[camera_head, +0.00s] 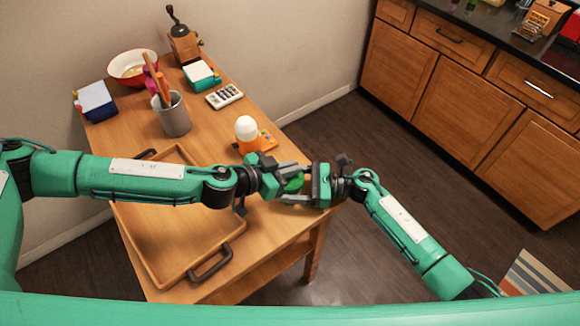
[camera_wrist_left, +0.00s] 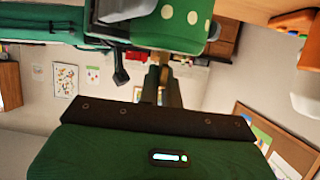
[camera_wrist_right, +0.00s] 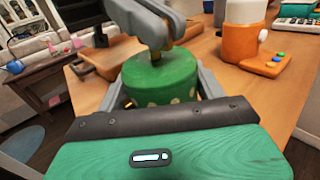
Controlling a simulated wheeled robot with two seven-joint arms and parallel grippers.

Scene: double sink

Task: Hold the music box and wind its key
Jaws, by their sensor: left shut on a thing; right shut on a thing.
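The music box is a green cylinder with cream dots (camera_wrist_right: 162,80), seen best in the right wrist view. It also shows partly in the head view (camera_head: 294,184) and at the top of the left wrist view (camera_wrist_left: 193,18). My right gripper (camera_head: 302,184) is shut around its sides and holds it by the table's right edge. A small gold key (camera_wrist_right: 166,46) stands at the box's top. My left gripper (camera_head: 280,178) comes in from the left, its grey fingers shut on the key. The fingers hide most of the key.
A wooden tray with dark handles (camera_head: 160,262) lies under my left arm. An orange stand with a white egg-shaped top (camera_head: 247,130) is just behind the grippers. A grey utensil cup (camera_head: 174,118), a calculator (camera_head: 224,96) and a coffee grinder (camera_head: 184,45) stand farther back.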

